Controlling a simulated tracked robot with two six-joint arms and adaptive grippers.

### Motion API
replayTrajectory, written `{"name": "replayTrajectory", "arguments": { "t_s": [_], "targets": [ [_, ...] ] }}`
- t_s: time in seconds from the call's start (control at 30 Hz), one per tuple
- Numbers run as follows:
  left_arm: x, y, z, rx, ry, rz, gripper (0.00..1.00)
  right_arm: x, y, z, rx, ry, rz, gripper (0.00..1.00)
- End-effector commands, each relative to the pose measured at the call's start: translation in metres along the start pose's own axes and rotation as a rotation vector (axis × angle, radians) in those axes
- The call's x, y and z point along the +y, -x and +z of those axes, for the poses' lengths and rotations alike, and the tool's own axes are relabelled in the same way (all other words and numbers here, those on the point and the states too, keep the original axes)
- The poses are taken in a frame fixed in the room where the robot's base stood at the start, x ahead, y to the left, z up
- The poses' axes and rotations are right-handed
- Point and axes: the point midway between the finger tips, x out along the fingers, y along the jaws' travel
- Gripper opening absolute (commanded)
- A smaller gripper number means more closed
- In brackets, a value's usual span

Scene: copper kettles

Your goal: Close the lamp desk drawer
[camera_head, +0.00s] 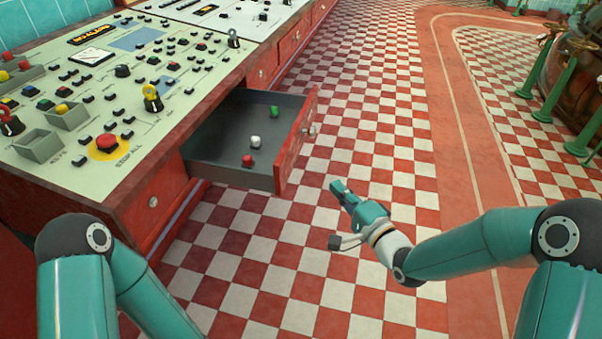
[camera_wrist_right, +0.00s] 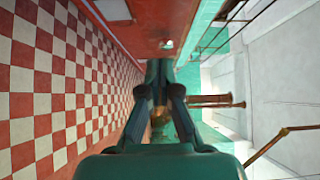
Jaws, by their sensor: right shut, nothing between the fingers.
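The lamp desk drawer (camera_head: 230,133) stands pulled out from the red desk in the head view. Its front panel (camera_head: 296,143) is red with a small knob (camera_head: 311,130) on its outer face. A green, a white and a red lamp (camera_head: 248,160) lie inside it on the grey floor. My right gripper (camera_head: 340,187) is shut and empty, to the right of the drawer front and apart from it, over the checkered floor. In the right wrist view the shut fingers (camera_wrist_right: 160,72) show at the middle. My left gripper is not in view; only my left arm shows.
The desk top (camera_head: 60,150) carries many buttons, switches and lamps, with a red stop button (camera_head: 107,143). The checkered floor (camera_head: 370,110) right of the drawer is clear. Green posts (camera_head: 540,65) stand at the far right.

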Motion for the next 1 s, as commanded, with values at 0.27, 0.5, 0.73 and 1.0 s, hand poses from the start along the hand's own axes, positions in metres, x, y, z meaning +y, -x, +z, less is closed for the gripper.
{"name": "replayTrajectory", "arguments": {
  "t_s": [0.27,0.5,0.73,1.0],
  "targets": [
    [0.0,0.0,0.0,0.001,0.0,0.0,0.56,0.0,-0.039,0.001,-0.002,0.0,-0.001,0.0],
    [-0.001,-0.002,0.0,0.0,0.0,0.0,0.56,0.0,-0.089,0.001,-0.001,0.0,0.0,0.0],
    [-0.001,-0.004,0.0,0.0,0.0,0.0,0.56,0.0,-0.115,0.02,-0.002,-0.002,0.002,0.0],
    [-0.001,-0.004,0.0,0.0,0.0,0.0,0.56,0.0,-0.124,0.029,0.0,-0.001,0.001,0.0]
  ]
}}
